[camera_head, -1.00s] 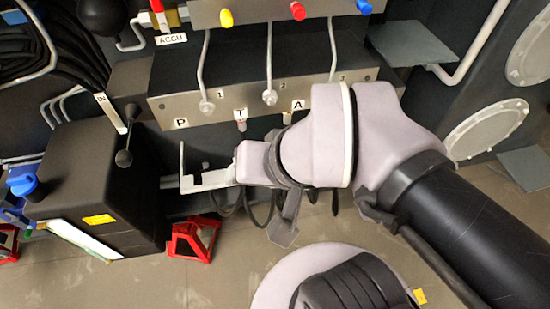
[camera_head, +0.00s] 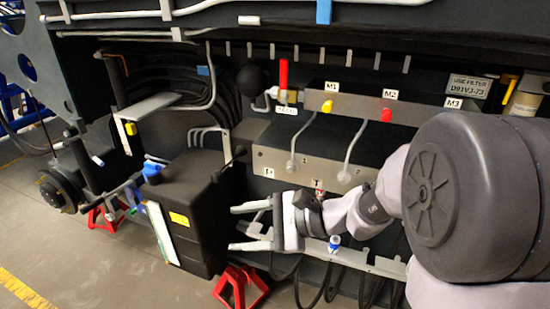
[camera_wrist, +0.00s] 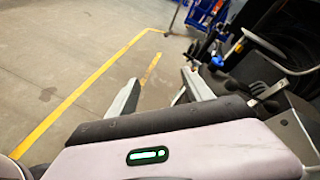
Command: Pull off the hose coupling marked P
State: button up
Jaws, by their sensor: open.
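The P label (camera_head: 269,172) is on the front face of the grey valve block (camera_head: 300,178), left of the T label (camera_head: 318,184). No coupling can be made out clearly under P; my gripper and its fingers cover part of that area. My gripper (camera_head: 232,228) is open and empty, just below and left of the P label, with its fingers pointing left toward the black tank. In the wrist view my open gripper (camera_wrist: 160,82) has only floor and distant equipment between its fingers. A red fitting (camera_head: 320,196) shows under T.
The black tank (camera_head: 195,205) with a blue cap (camera_head: 151,170) stands close left of my fingers. A red stand (camera_head: 240,287) is below. A blue-and-white fitting (camera_head: 334,243) sits under my wrist, near a pale rail (camera_head: 385,267). Open floor lies at lower left.

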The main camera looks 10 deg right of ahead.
jog(key=w+d+f+m+t, duration=0.3)
jog(key=w+d+m, duration=0.1)
jog(key=w, duration=0.2)
jog(key=m+t+h, duration=0.9)
jog(key=m+h, duration=0.4)
jog(key=m, duration=0.3)
send_near(322, 196)
jog(key=w+b, duration=0.5)
jog(key=w, duration=0.5)
jog(key=shift+w+d+f, duration=0.1)
jog(key=shift+w+d, duration=0.05)
jog(key=shift+w, duration=0.7)
grip_shut()
jog(key=c, duration=0.6)
grip_release()
grip_shut()
